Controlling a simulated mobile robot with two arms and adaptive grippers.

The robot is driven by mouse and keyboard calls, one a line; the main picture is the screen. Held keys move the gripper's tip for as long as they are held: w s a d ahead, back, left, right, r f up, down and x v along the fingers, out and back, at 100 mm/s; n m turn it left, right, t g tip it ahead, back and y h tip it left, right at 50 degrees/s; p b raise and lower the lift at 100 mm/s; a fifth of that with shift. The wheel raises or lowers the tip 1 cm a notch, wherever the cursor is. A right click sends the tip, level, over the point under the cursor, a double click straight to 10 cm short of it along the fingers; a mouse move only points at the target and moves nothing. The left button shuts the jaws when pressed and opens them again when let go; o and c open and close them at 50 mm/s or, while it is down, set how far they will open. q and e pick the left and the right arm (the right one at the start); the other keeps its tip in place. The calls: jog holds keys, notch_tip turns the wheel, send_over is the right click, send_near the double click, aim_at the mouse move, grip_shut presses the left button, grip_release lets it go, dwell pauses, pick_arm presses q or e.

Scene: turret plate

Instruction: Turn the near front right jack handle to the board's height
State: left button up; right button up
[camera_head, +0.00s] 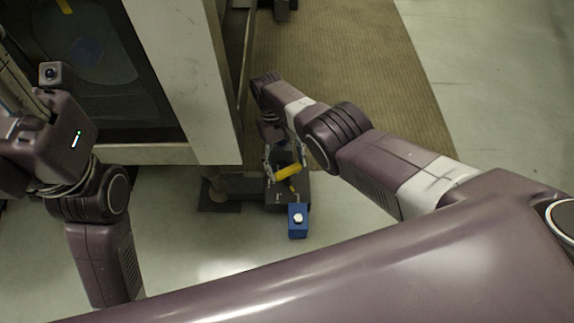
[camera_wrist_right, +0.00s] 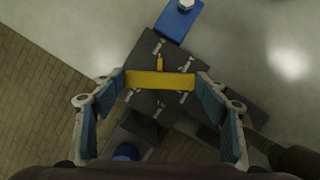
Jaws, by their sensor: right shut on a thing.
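The yellow jack handle (camera_head: 288,173) sits over a dark jack block (camera_head: 291,194) on the floor at the near corner of the large machine. It also shows as a yellow bar (camera_wrist_right: 160,80) in the right wrist view. My right gripper (camera_wrist_right: 161,81) is shut on this bar, one fingertip at each end. In the head view the right gripper (camera_head: 285,166) reaches down to the handle from above. My left arm's wrist (camera_head: 60,130) is at the left; its fingertips cannot be made out. I cannot tell which part is the board.
A blue block with a white hex top (camera_head: 298,221) stands just in front of the jack. The pale machine housing (camera_head: 188,75) rises to the left of my right arm. A brown ribbed mat (camera_head: 350,60) lies beyond; the grey floor at the right is clear.

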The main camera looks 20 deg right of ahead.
dwell(0.6)
jog(key=o, duration=1.2)
jog(key=shift+c, duration=0.2)
jog(key=v, duration=0.7)
jog(key=shift+r, duration=0.15)
jog(key=shift+a, duration=0.1)
